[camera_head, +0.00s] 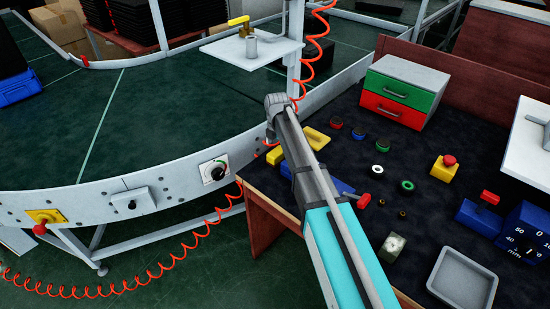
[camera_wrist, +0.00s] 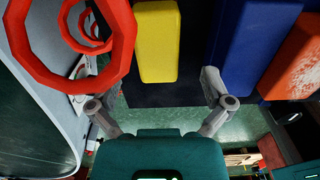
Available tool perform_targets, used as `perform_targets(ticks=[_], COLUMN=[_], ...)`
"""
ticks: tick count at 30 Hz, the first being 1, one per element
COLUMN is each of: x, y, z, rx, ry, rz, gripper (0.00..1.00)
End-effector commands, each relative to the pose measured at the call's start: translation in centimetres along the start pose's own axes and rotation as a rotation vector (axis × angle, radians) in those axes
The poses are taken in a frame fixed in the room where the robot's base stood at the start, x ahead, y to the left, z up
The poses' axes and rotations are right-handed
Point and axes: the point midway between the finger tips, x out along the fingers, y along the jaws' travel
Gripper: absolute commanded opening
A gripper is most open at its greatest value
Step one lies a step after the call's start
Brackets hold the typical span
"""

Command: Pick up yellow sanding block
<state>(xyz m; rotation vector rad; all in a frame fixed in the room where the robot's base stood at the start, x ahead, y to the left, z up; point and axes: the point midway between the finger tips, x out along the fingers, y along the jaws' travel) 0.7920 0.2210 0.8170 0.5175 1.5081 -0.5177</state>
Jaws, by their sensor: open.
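The yellow sanding block (camera_wrist: 157,40) shows in the wrist view as a plain yellow block at the top centre, on the dark bench surface. My gripper (camera_wrist: 152,85) is open, with its fingers spread to the left and right below the block in the picture. The block is not between closed fingers, and the remaining distance is hard to judge. In the head view a yellow piece (camera_head: 275,155) shows left of my arm and another yellow part (camera_head: 317,138) right of it. My arm covers the space between them, and my gripper is hidden there.
A red coiled hose (camera_wrist: 122,60) hangs close by my left finger in the wrist view. A blue body (camera_wrist: 252,45) and an orange-red piece (camera_wrist: 295,58) lie right of the block. A drawer box (camera_head: 418,78) and grey tray (camera_head: 463,280) stand on the bench.

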Motion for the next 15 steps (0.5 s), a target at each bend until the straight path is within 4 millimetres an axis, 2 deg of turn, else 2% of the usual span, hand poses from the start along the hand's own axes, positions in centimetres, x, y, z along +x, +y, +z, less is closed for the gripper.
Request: perform_targets(ticks=[8, 15], x=[0.0, 1.0], y=[0.0, 0.1], z=[0.0, 0.1], rx=[0.000, 0.000], ry=[0.000, 0.000], rz=[0.000, 0.000], gripper=[1.00, 1.00])
